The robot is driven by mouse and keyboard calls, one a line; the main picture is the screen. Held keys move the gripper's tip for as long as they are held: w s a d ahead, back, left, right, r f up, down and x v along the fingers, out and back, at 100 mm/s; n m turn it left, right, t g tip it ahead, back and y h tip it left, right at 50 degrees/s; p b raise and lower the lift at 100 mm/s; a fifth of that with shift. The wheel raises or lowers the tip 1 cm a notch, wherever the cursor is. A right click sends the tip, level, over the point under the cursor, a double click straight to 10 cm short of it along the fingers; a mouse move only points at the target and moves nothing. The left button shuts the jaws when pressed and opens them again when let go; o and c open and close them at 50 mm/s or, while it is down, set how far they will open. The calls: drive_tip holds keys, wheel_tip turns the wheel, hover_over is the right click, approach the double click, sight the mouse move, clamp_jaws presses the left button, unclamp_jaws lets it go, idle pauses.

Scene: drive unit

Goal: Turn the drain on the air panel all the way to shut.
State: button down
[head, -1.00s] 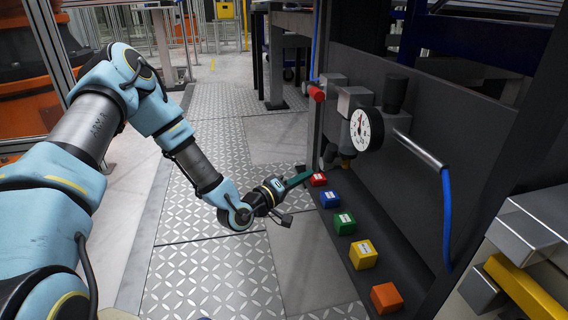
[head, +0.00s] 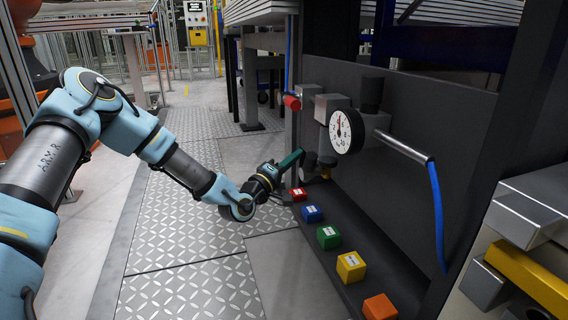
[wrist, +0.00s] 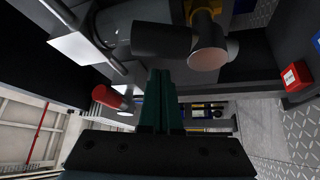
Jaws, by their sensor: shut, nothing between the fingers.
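The air panel (head: 440,120) stands at the right with a white-faced gauge (head: 346,131). The drain seems to be the small brass fitting (head: 325,174) under a dark cylinder at the panel's lower left. In the wrist view a brass collar (wrist: 205,14) with a grey round-ended cylinder shows at top, right of the fingers. My gripper (head: 300,154), with green fingers, is shut and empty. It is just left of the dark cylinders in the head view; in the wrist view the fingertips (wrist: 160,76) point at a dark cylinder (wrist: 160,40). Contact cannot be told.
A red-handled part (head: 292,103) sits above the gripper, also seen in the wrist view (wrist: 107,97). Several coloured cubes, the nearest to the gripper red (head: 298,194), line the ledge below. A blue hose (head: 438,215) hangs at right. The floor left of the ledge is free.

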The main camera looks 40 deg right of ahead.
sight(309, 166)
drive_tip(key=shift+s+f, duration=0.25)
drive_tip(key=shift+s, duration=0.5)
drive_tip(key=shift+s+a+f+m+h+b, duration=0.1)
drive_tip(key=shift+s+m+h+b, duration=0.2)
drive_tip(key=shift+m+b, duration=0.25)
drive_tip(key=shift+s+a+f+m+h+b, duration=0.15)
drive_tip(key=shift+m+h+b, duration=0.15)
drive_tip(key=shift+m+b, duration=0.25)
drive_tip(key=m+g+h+b, duration=0.1)
drive_tip(key=m, duration=0.1)
drive_tip(key=s+m+g+b, duration=0.1)
drive_tip(key=m+g, duration=0.1)
drive_tip(key=m, duration=0.1)
drive_tip(key=s+f+m+g+h+b, duration=0.1)
drive_tip(key=m+g, duration=0.1)
drive_tip(key=m, duration=0.1)
drive_tip(key=shift+a+h+b, duration=0.3)
drive_tip(key=shift+a, duration=0.05)
drive_tip(key=shift+s+a+f, duration=0.1)
drive_tip(key=shift+s+f, duration=0.15)
drive_tip(key=shift+s+a+f+p, duration=0.1)
drive_tip(key=shift+s+f+p, duration=0.1)
drive_tip(key=shift+f+p, duration=0.2)
drive_tip(key=shift+f, duration=0.2)
